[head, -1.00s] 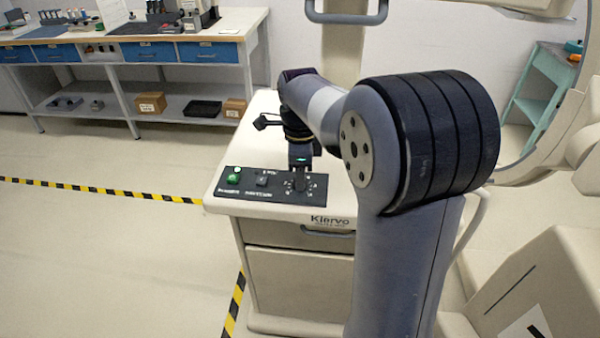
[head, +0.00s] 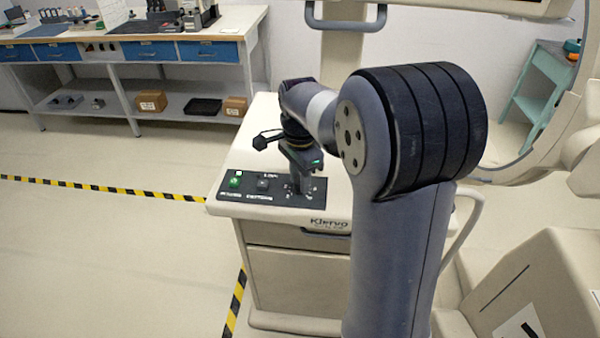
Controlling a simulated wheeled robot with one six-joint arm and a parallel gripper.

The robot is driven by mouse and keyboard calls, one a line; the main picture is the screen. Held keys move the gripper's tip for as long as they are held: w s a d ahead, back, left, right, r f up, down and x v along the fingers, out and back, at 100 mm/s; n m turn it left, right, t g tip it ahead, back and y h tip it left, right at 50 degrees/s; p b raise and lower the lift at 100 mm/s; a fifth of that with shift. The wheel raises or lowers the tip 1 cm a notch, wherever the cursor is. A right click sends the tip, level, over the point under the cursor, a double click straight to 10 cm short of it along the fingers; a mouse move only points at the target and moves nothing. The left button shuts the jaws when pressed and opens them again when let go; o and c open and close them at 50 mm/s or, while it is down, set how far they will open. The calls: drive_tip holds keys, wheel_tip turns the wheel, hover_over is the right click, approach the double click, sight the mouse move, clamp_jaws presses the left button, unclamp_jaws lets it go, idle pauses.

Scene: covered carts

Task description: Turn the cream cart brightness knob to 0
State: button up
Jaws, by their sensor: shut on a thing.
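The cream cart (head: 297,273) stands in the middle of the head view, with a black control panel (head: 240,196) along the front of its top. At the panel's right end is the brightness knob (head: 292,191), a small dark dial with white marks around it. My gripper (head: 298,183) points down onto the knob and is shut on it. The gripper body is turned at an angle over the panel. The jaws hide most of the knob, so its pointer and setting cannot be read.
A green button (head: 234,183) and a small dark switch (head: 263,184) sit on the panel left of my gripper. A grey handle (head: 346,14) rises behind the cart. A workbench (head: 130,44) stands at the back left. Floor on the left is free.

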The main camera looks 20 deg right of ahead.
drive_tip(key=n+p, duration=0.1)
drive_tip(key=n, duration=0.2)
drive_tip(key=shift+n, duration=0.4)
drive_tip(key=n+p, duration=0.1)
drive_tip(key=n, duration=0.2)
drive_tip(key=shift+n, duration=0.3)
drive_tip(key=n, duration=0.3)
drive_tip(key=shift+n+p, duration=0.4)
drive_tip(key=n, duration=0.4)
drive_tip(key=shift+p, duration=0.35)
drive_tip(key=n, duration=0.8)
drive_tip(key=shift+n+p, duration=0.3)
drive_tip(key=shift+p, duration=0.1)
drive_tip(key=n, duration=0.3)
drive_tip(key=shift+n, duration=2.1)
